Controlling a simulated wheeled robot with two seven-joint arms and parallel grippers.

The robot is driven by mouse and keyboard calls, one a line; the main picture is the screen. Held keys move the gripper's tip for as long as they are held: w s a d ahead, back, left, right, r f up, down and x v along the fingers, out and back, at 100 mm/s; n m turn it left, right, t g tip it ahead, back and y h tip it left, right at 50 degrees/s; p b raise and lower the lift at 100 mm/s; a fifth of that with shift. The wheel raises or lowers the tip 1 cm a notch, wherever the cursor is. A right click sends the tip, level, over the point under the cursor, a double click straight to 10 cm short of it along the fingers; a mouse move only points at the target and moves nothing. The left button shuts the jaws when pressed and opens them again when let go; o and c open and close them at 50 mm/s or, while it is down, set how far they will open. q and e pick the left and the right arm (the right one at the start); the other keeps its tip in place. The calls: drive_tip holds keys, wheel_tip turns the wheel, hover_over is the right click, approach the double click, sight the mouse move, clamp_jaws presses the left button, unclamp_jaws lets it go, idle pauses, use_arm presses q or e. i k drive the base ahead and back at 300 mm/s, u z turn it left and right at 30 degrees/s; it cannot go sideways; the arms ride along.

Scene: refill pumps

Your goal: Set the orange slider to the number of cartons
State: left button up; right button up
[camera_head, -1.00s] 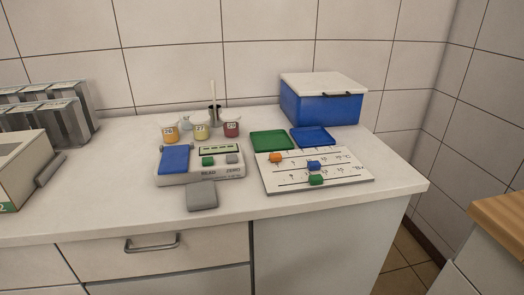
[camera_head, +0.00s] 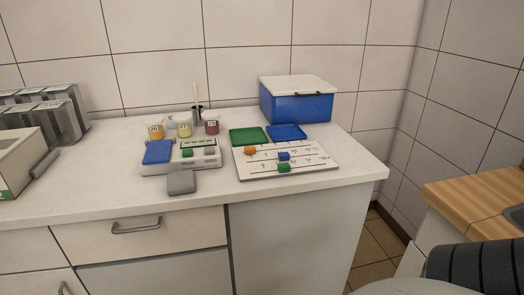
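The orange slider (camera_head: 250,150) sits near the left end of the top track on a white slider board (camera_head: 315,169). The board also carries a blue slider (camera_head: 284,156) on the middle track and a green slider (camera_head: 284,168) on the lower one. Its printed numbers are too small to read surely. I see nothing that is clearly a carton. A closed blue box with a white lid (camera_head: 296,103) stands behind the board, its inside hidden. Neither gripper shows.
Green (camera_head: 249,135) and blue (camera_head: 287,132) trays lie behind the board. A small device with a blue pad (camera_head: 207,162), a grey block (camera_head: 181,182) and numbered cups (camera_head: 184,129) stand left. Grey holders (camera_head: 60,115) stand far left. A wooden counter (camera_head: 470,192) is at right.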

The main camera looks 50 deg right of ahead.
sight(251, 150)
drive_tip(key=u, duration=1)
drive_tip(key=k, duration=0.15)
drive_tip(key=z, duration=1.8)
